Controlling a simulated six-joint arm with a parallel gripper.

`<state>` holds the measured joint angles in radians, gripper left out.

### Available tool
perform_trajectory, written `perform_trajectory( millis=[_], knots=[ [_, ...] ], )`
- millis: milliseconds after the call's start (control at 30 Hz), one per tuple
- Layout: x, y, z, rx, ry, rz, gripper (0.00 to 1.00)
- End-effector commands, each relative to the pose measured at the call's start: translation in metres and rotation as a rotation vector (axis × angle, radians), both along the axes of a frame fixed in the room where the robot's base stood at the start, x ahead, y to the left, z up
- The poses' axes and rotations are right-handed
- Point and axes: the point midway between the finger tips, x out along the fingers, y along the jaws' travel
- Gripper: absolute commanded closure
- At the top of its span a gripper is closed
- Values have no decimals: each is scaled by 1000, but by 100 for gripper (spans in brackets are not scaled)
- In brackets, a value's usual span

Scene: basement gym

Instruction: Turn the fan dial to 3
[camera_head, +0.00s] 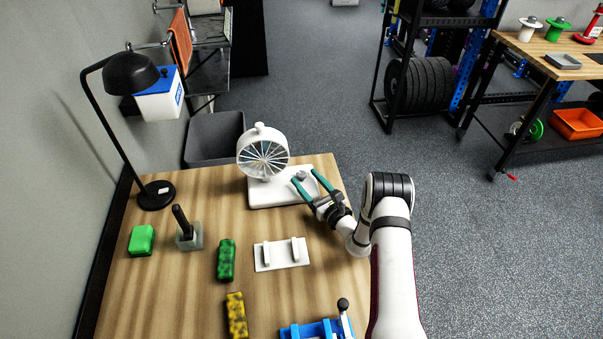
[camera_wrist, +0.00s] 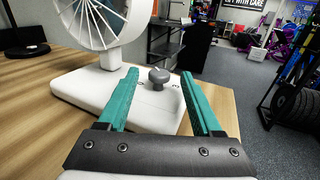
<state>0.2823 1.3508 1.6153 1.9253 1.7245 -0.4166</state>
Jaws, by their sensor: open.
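A white fan (camera_head: 263,153) with a round caged head stands on a flat white base (camera_head: 270,194) at the back of the wooden table. A grey dial (camera_head: 302,175) sits on the right part of the base. In the wrist view the dial (camera_wrist: 159,78) is a round knob on a short stem, with small marks beside it too small to read. My gripper (camera_head: 307,176), with green fingers, is open.
On the table (camera_head: 210,278) are a black lamp (camera_head: 157,195), a green block (camera_head: 142,240), a black-handled tool in a grey holder (camera_head: 189,238), green and yellow speckled blocks, a white holder (camera_head: 282,254) and a blue fixture (camera_head: 318,330). A grey bin (camera_head: 212,140) stands behind the table.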

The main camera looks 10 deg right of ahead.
Motion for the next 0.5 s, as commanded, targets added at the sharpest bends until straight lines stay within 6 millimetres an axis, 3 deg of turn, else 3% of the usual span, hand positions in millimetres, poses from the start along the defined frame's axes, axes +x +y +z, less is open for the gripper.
perform_trajectory(
  millis=[200,500],
  knots=[
    [26,11,0,0,-1,1,33],
    [30,13,0,0,1,1,33]
  ],
)
